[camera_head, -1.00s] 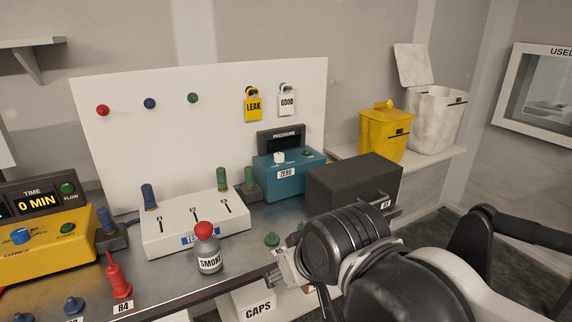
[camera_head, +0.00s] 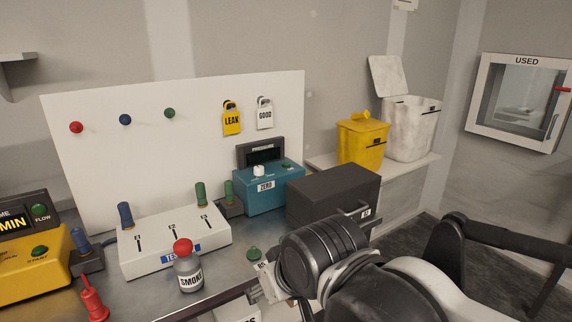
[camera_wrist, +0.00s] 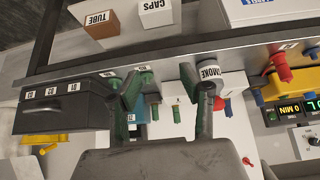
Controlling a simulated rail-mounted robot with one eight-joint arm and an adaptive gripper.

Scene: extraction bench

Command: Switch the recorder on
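No thing in view is labelled recorder. A teal box (camera_head: 265,196) with a dark PRESSURE display (camera_head: 262,152), a white knob, a green button and a ZERO label stands at the back of the bench. Its display looks dark. My gripper (camera_wrist: 168,98) is open, with its two fingers apart and nothing held between them. In the head view my wrist hides most of it, at the bench's front edge, in front of and apart from the teal box. The wrist view is upside down and shows the box only partly, behind a finger.
A dark drawer box (camera_head: 333,196) stands right of the teal box, close to my wrist. A red-capped SMOKE bottle (camera_head: 189,275) and a white test block (camera_head: 175,240) stand to the left. A yellow timer unit (camera_head: 35,265) is at far left. Yellow (camera_head: 362,145) and white bins stand at right.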

